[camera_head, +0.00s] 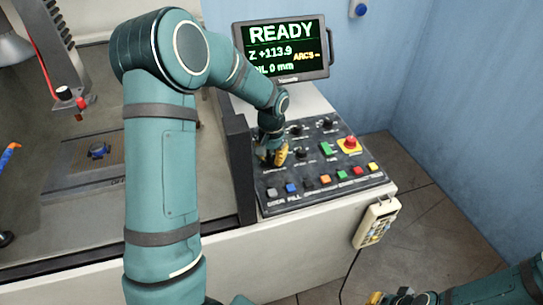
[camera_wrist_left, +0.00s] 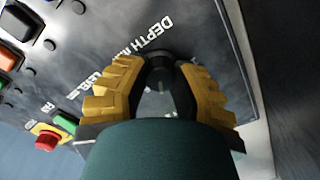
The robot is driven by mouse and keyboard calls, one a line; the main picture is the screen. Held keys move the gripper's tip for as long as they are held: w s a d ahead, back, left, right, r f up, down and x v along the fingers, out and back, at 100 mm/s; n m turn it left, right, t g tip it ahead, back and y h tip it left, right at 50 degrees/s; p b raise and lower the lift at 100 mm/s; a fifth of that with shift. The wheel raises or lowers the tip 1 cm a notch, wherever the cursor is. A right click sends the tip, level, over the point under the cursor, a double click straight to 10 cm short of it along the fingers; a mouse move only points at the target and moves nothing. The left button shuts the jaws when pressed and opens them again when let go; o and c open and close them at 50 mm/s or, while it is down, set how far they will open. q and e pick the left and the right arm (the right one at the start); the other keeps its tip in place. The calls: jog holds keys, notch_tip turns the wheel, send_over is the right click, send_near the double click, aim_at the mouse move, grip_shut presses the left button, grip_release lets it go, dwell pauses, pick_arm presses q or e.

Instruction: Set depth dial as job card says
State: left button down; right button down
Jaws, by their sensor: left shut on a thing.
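My left gripper (camera_head: 277,157) reaches down onto the left part of the sloped black control panel (camera_head: 262,203). In the left wrist view its yellow fingers (camera_wrist_left: 160,75) are closed around a dark round knob, the depth dial (camera_wrist_left: 159,52), beside white lettering that begins "DEPTH". The dial's pointer and scale setting cannot be read. In the head view my gripper hides the dial. My right gripper (camera_head: 400,298) shows only partly at the bottom edge, away from the panel; its jaws cannot be made out. No job card can be made out.
The screen (camera_head: 282,50) shows READY, Z +113.9, ARCS and 0 mm. A red emergency button (camera_head: 350,143), other black knobs and a row of coloured buttons sit close to my left gripper. A handheld pendant (camera_head: 376,223) hangs on the front. The machine tank (camera_head: 65,240) lies left.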

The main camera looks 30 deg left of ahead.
aim_at(272, 157)
pick_arm(q)
jog(key=c, duration=0.7)
grip_release()
notch_tip(272, 157, up, 12)
dwell(0.5)
